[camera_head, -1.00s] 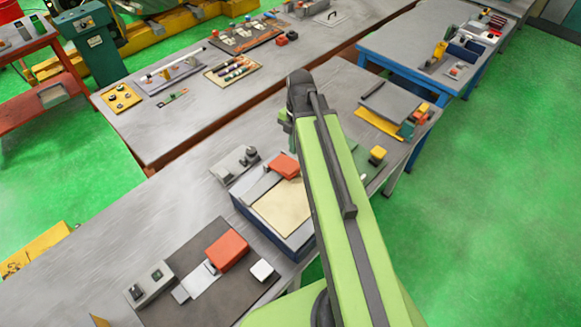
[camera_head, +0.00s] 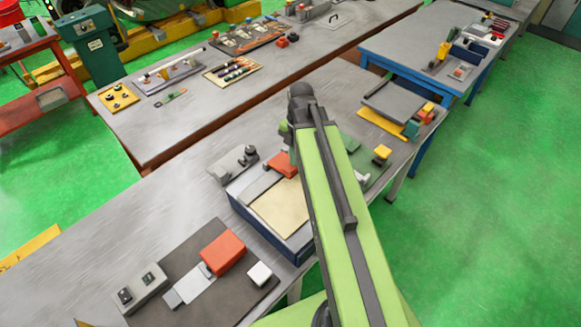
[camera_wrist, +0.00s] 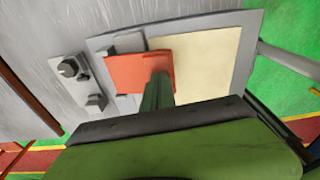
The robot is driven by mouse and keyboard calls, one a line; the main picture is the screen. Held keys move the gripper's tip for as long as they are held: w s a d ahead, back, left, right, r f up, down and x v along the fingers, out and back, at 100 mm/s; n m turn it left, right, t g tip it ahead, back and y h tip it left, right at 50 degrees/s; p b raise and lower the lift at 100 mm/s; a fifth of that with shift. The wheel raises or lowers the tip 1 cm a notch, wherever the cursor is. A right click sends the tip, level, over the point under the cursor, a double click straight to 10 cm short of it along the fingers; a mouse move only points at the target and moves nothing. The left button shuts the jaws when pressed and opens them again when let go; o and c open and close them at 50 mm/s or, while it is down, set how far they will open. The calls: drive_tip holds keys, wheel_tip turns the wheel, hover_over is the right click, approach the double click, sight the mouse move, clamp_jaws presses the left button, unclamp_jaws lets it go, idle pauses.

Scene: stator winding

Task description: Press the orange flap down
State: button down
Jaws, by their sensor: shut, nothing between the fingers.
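An orange flap (camera_head: 280,165) sits at the far left end of a blue-grey box with a cream panel (camera_head: 280,207). In the head view my arm hides its right side. In the wrist view the orange flap (camera_wrist: 128,72) lies beside the cream panel (camera_wrist: 207,65). My gripper (camera_wrist: 158,80) is shut and empty, its dark green fingers overlapping the right part of the flap in that view. I cannot tell whether the fingertips touch it. The fingers are hidden behind my arm in the head view.
Grey blocks with a dark knob (camera_head: 250,152) stand left of the box. A second orange block (camera_head: 222,250) lies on a dark mat (camera_head: 185,258) at the front, with a white cube (camera_head: 260,273). The bench surface at left (camera_head: 100,235) is clear.

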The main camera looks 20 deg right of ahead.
wheel_tip(320, 180, down, 2)
drive_tip(key=shift+f+b, duration=0.15)
drive_tip(key=shift+b, duration=0.8)
drive_tip(key=shift+d+r, duration=0.1)
drive_tip(key=shift+r, duration=0.1)
drive_tip(key=shift+w+d+r+p, duration=0.25)
drive_tip(key=shift+w+d+p, duration=0.1)
drive_tip(key=shift+d, duration=0.3)
drive_tip(key=shift+w+d+r+p, duration=0.2)
drive_tip(key=shift+w+d+p, duration=0.15)
drive_tip(key=shift+d, duration=0.3)
drive_tip(key=shift+r, duration=0.15)
wheel_tip(320, 180, up, 17)
drive_tip(key=d+p, duration=0.1)
drive_tip(key=p, duration=1.6)
drive_tip(key=shift+w+d, duration=0.25)
drive_tip(key=shift+w, duration=0.1)
